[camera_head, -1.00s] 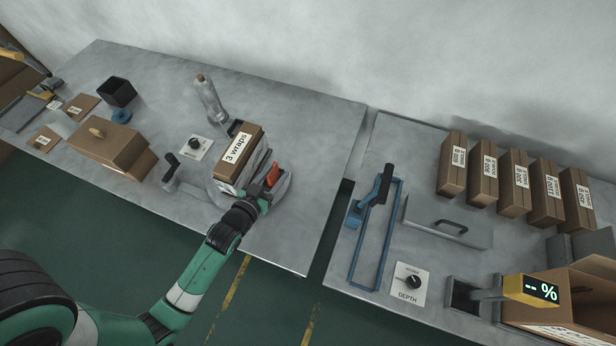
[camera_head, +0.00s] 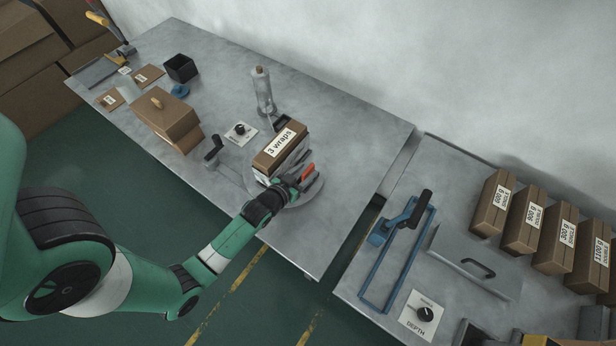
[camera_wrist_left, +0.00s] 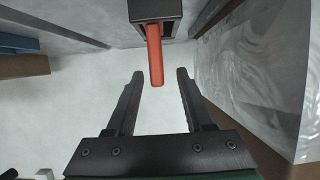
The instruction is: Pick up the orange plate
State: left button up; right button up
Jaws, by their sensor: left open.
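The orange plate (camera_head: 308,172) shows as a narrow piece beside the wrapped box (camera_head: 281,150) labelled "3 wraps" on the left table. In the left wrist view the orange plate (camera_wrist_left: 154,54) hangs from a dark holder, with its lower end between the finger tips or just beyond them; I cannot tell the exact depth. My left gripper (camera_wrist_left: 159,76) is open, one finger on each side of the plate's line, with clear gaps to both. In the head view my left gripper (camera_head: 298,184) partly hides the plate's lower end. My right gripper is not in view.
The clear-wrapped box (camera_wrist_left: 255,75) stands close to my right finger in the wrist view. A bottle-like roll (camera_head: 263,92), a dial panel (camera_head: 241,134) and a brown box (camera_head: 168,118) stand on the table. A blue frame tool (camera_head: 400,250) lies on the right table.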

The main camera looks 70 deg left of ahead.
aim_at(313, 167)
pick_arm(q)
jog(key=b+x, duration=0.1)
jog(key=x, duration=0.4)
jog(key=shift+d+f, duration=0.1)
jog(key=shift+s, duration=0.1)
grip_shut()
